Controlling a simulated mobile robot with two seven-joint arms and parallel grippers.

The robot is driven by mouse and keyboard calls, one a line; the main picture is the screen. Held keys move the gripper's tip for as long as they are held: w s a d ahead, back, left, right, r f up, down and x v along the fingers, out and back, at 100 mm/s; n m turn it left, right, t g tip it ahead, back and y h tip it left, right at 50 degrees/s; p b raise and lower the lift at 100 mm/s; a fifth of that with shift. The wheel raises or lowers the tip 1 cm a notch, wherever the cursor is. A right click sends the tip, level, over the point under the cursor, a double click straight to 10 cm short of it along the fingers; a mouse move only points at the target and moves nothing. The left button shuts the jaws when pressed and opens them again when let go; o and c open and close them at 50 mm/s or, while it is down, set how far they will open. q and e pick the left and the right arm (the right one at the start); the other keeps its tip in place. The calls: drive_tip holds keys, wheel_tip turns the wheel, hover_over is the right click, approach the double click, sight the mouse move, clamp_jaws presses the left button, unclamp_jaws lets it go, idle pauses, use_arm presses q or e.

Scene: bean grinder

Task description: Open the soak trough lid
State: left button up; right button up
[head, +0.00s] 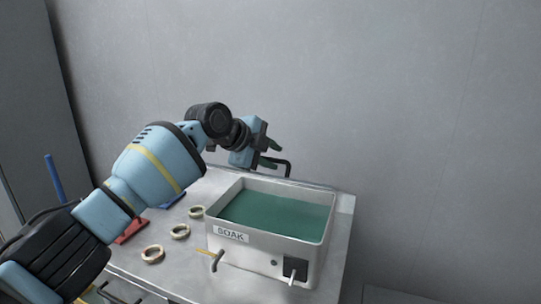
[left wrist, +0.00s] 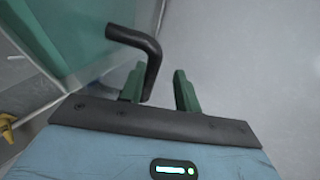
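The soak trough (head: 232,251) is a metal box marked SOAK, standing on the metal bench. A flat green surface (head: 278,214) fills it inside the rim; I cannot tell whether this is the lid or the contents. A black bent handle (head: 287,166) shows behind the trough's far side, and in the left wrist view the handle (left wrist: 150,50) reaches toward my gripper. My left gripper (head: 268,154) is at this handle, with its green fingers apart. In the left wrist view the handle's end lies between the fingers (left wrist: 160,88), closer to the left one. My right gripper is out of view.
Several pale rings (head: 153,254) lie on the bench (head: 180,272) left of the trough, with a red item (head: 131,232) and a blue item (head: 172,203). A small lever (head: 217,260) and a switch box (head: 296,269) are on the trough's front. A grey wall (head: 400,100) stands behind.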

use_arm(q)
drive_tip(key=v, duration=0.6)
drive_tip(key=shift+s+a+r, duration=0.15)
drive_tip(key=shift+a+r, duration=0.1)
drive_tip(key=shift+s+a+r, duration=0.3)
drive_tip(key=shift+s, duration=0.05)
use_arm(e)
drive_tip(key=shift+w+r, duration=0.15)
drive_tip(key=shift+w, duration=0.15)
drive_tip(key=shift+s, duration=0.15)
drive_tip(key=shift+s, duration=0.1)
